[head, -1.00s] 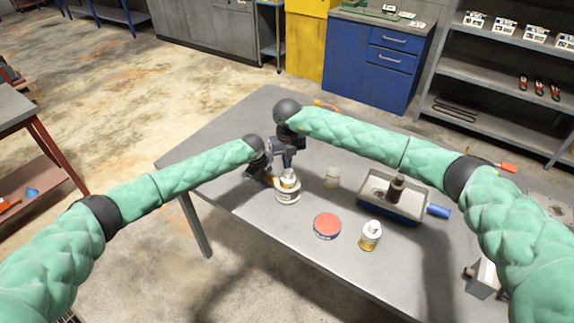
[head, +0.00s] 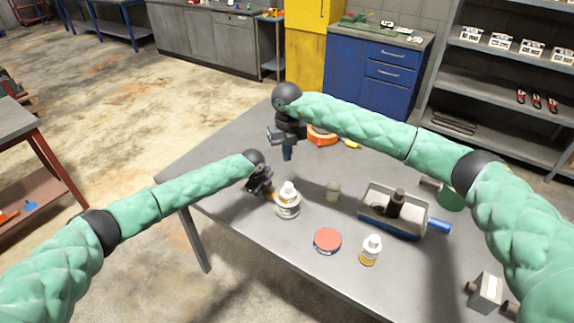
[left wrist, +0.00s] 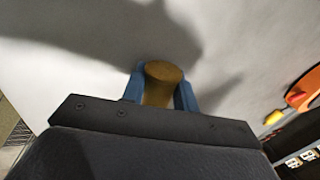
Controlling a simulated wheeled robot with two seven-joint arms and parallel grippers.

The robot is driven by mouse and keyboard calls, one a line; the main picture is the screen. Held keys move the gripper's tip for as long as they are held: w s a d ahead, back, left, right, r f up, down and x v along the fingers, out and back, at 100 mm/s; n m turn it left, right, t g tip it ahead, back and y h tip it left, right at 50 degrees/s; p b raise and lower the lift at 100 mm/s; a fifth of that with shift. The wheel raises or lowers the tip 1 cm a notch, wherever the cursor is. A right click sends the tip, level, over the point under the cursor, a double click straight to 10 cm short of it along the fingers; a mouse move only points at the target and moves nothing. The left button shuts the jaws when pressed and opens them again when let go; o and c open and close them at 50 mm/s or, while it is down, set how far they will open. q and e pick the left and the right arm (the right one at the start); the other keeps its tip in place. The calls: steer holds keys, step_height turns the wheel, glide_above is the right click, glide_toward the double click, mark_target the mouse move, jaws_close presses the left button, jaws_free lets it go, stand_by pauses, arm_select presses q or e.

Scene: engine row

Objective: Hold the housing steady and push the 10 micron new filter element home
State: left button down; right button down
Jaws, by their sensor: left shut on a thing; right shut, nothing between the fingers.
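A pale round housing (head: 288,208) stands on the grey table, with a white, narrower piece (head: 288,190) upright in its middle. I take this piece to be the filter element; its depth in the housing and any 10 micron marking cannot be made out. My left gripper (head: 269,194) is at the housing's left side, shut on a brownish-gold stub. In the left wrist view this stub (left wrist: 163,82) sits between the blue fingers; its join to the housing is hidden. My right gripper (head: 287,154) is shut and empty, pointing down above and behind the housing, clear of it.
A red-topped tin (head: 327,240) and white bottle (head: 371,250) are nearer. A grey tray (head: 372,217) holds a dark bottle (head: 396,203). An orange item (head: 322,136) lies behind. The table's left area is clear.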

steer(key=shift+r, duration=1.4)
arm_select(q)
steer(key=c, duration=1)
jaws_free()
steer(key=v, duration=1.2)
arm_select(e)
steer(key=shift+a+f, duration=0.1)
